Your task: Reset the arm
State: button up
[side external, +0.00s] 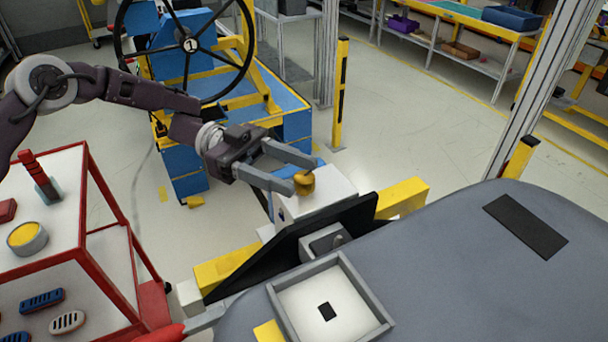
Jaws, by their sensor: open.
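My gripper (305,175) is open, its two grey fingers spread on either side of a small yellow knob (304,183). The knob stands on top of a white box-shaped module (327,190). I cannot tell whether either finger touches the knob. My dark arm reaches in from the left edge, above the red cart. The module sits behind a black tilted panel (352,222) at the edge of the grey dashboard (450,255).
A red cart (82,252) with coloured parts stands at left. A blue and yellow frame (185,60) with a large black wheel (240,75) is behind my arm. Yellow bars flank the module. A grey post (545,85) rises at right. Open floor lies between.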

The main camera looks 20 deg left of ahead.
jog(key=v, duration=0.4)
jog(key=shift+a, duration=0.15)
